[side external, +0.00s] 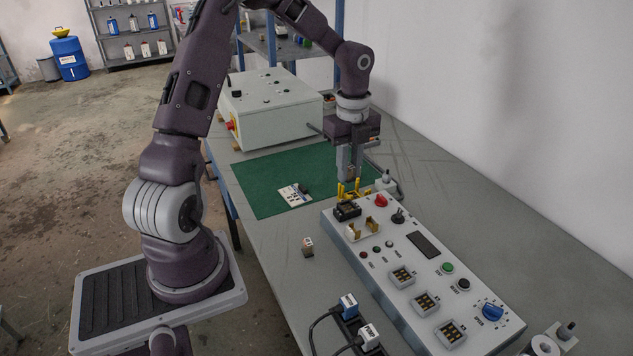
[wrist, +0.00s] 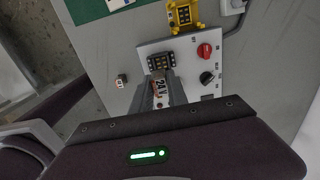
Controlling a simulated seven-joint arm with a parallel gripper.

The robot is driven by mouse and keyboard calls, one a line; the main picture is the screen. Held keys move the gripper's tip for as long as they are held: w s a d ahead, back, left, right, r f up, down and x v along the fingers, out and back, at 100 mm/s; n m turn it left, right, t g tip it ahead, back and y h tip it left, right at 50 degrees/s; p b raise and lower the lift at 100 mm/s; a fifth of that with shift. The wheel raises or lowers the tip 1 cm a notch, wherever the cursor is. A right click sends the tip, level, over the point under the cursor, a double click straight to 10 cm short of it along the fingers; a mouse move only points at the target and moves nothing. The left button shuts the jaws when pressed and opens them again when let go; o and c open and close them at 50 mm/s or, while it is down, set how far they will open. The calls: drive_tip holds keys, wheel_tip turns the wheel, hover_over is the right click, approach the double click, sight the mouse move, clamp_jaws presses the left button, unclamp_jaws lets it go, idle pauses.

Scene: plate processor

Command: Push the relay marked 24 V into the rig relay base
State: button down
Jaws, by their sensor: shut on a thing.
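My gripper (side external: 349,172) is shut on a relay (side external: 351,171) and holds it in the air near the far end of the rig panel. In the wrist view the held relay (wrist: 161,87) shows a pale face marked 24V between the fingers (wrist: 168,92). The black relay base (side external: 347,211) sits at the far left corner of the panel. In the wrist view the base (wrist: 159,62) shows just beyond the relay's tip, its contact face uncovered. The relay appears apart from the base. Its pins are hidden.
A yellow block (wrist: 183,15) stands beyond the panel's far edge. A red knob (side external: 381,200) and black switch (side external: 398,216) are beside the base. Another small relay (side external: 308,247) stands on the bench. A card (side external: 294,195) lies on the green mat (side external: 262,178).

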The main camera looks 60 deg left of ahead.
drive_tip(key=shift+w+d+f, duration=0.1)
drive_tip(key=shift+w+f, duration=0.05)
drive_tip(key=shift+w, duration=0.05)
hover_over(347, 208)
drive_tip(key=shift+w+f, duration=0.1)
drive_tip(key=shift+f, duration=2.7)
drive_tip(key=shift+f, duration=1.1)
drive_tip(key=c, duration=1.2)
unclamp_jaws()
